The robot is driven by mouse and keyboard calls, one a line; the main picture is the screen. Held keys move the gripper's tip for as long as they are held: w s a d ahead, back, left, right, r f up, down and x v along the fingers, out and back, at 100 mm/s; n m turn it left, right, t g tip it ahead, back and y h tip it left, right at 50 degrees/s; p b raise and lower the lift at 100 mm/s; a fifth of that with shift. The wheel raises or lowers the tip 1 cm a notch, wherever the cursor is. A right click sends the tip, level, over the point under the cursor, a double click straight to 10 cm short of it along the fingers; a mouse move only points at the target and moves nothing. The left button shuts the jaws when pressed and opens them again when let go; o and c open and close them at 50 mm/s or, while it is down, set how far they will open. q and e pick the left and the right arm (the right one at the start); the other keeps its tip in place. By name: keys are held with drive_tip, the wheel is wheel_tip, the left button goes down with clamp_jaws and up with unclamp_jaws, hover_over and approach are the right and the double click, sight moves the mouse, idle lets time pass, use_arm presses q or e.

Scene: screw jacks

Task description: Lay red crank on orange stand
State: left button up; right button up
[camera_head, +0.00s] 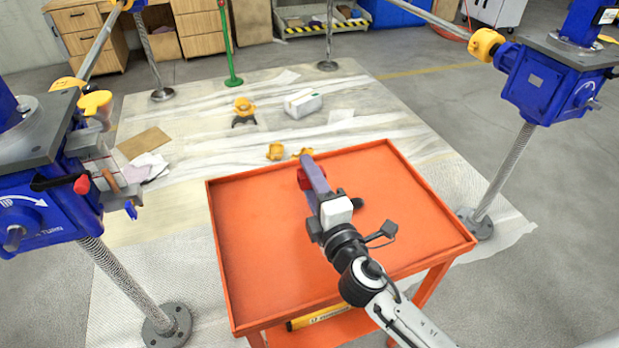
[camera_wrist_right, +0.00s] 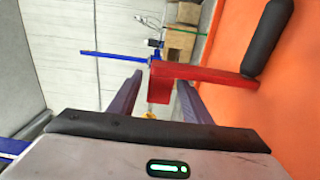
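The orange stand (camera_head: 255,245) is a tray-topped table in the middle of the head view. Its orange surface (camera_wrist_right: 285,100) fills the right of the wrist view. The red crank (camera_head: 304,179) is over the tray, partly hidden by my right gripper (camera_head: 311,163). In the wrist view the red crank (camera_wrist_right: 200,74) has a square red end between the purple fingertips and a black handle at the orange surface. My right gripper (camera_wrist_right: 163,85) is open, with a gap visible beside the red end. I cannot tell whether the crank fully rests on the tray. My left gripper is not in view.
Blue screw jacks stand at left (camera_head: 40,205) and right (camera_head: 548,85) of the stand. The left one has a small red knob. Yellow pieces (camera_head: 275,152) lie on the floor sheet behind the stand. Much of the tray's left side is clear.

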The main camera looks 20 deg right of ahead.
drive_tip(key=shift+r, duration=0.2)
drive_tip(key=s+b, duration=0.2)
drive_tip(key=s, duration=1)
drive_tip(key=shift+d, duration=0.25)
